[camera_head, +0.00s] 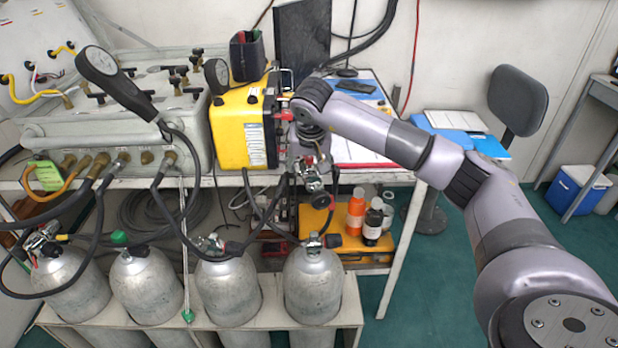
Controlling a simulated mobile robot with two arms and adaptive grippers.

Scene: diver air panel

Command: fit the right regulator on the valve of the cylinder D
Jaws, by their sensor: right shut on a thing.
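My right gripper (309,158) comes in from the right, points down and is shut on the right regulator (316,183), a metal piece with dark hoses. It holds the regulator above the cylinder at the right end of the row, which I take as cylinder D (313,284). The valve of cylinder D (314,241) stands upright on its grey top, with a dark knob at its side. The regulator is apart from the valve and appears roughly over it. The fingertips are partly hidden against the regulator. My left gripper is not in view.
Three more grey cylinders stand to the left in the rack (349,310); one has a green cap (119,237). Hoses loop in front of the panel (110,105). A yellow case (240,125) stands on the bench. Orange and dark bottles (373,225) stand behind, right of the valve.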

